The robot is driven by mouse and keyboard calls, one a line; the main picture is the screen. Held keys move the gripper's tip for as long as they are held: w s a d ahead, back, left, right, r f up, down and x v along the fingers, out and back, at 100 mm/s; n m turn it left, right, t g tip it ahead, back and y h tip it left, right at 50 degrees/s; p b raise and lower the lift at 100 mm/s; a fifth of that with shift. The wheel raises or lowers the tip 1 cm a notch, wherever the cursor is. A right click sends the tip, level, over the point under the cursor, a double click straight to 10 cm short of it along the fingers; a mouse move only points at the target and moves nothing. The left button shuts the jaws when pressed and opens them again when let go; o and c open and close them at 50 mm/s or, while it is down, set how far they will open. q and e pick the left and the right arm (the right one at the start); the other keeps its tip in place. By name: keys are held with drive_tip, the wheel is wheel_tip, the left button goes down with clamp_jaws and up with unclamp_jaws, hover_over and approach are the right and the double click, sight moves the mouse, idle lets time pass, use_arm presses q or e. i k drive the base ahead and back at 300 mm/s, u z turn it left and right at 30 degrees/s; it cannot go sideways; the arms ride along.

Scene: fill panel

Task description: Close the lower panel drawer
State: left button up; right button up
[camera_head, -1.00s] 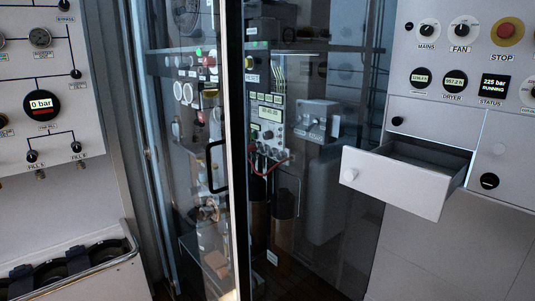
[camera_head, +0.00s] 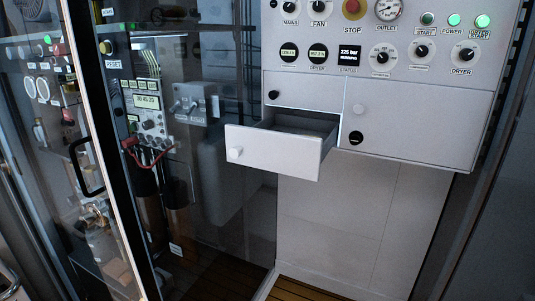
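The lower panel drawer (camera_head: 274,152) is pulled out from the white control panel in the middle of the head view. Its front is plain white with a round white knob (camera_head: 235,154) on the left side. The open top shows an empty-looking dark interior. A closed upper drawer (camera_head: 310,94) with a dark knob sits just above it. Neither of my grippers is in view.
A white cabinet door (camera_head: 415,130) with a dark round lock is to the right of the drawer. A glass door with a black handle (camera_head: 86,166) stands at the left. The floor (camera_head: 320,290) below the panel looks clear.

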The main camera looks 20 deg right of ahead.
sight(290, 153)
drive_tip(key=z, duration=0.25)
drive_tip(key=i, duration=0.25)
drive_tip(key=z, duration=0.85)
drive_tip(key=i, duration=1.2)
drive_tip(key=z, duration=0.4)
drive_tip(key=k, duration=0.9)
drive_tip(key=z, duration=0.1)
